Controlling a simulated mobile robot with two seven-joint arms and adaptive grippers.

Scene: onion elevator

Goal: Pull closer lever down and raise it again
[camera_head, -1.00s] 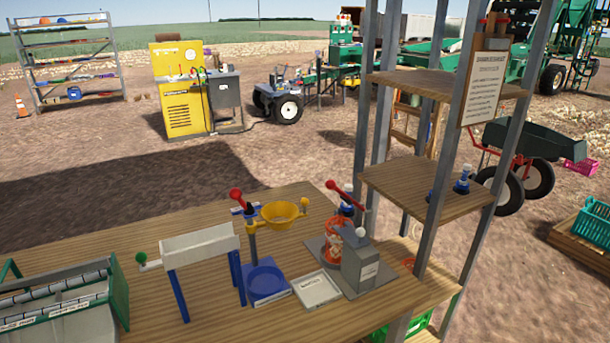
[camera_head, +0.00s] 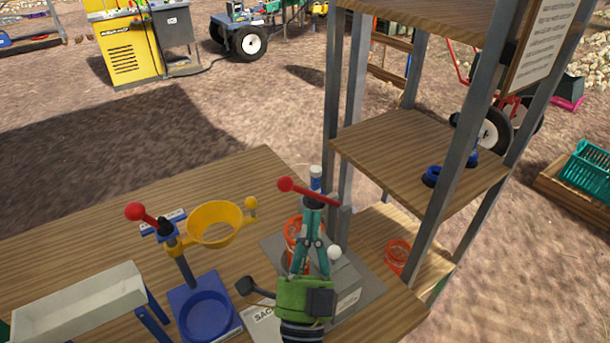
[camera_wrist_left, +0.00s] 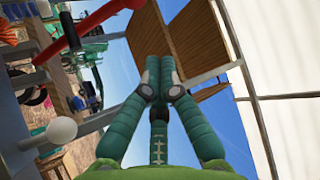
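The grey closer machine (camera_head: 350,275) stands on the wooden table. Its red lever (camera_head: 310,191) slants up to a round red knob (camera_head: 285,183) at the left end. My left gripper (camera_head: 313,203), with teal fingers and a green body, is over the machine and overlaps the lever in the head view. In the left wrist view its fingers (camera_wrist_left: 160,68) are together with nothing visible between them. The red lever (camera_wrist_left: 88,30) passes to the upper left of the fingers there, outside them. The gripper partly hides the machine and the orange netting (camera_head: 292,232). My right gripper is not in view.
A blue stand (camera_head: 205,312) with a yellow ring funnel (camera_head: 215,225) and another red-knobbed lever (camera_head: 135,211) is to the left. A white trough (camera_head: 80,305) is further left. A metal-post shelf (camera_head: 420,155) rises close on the right. A white ball (camera_head: 334,253) is beside the gripper.

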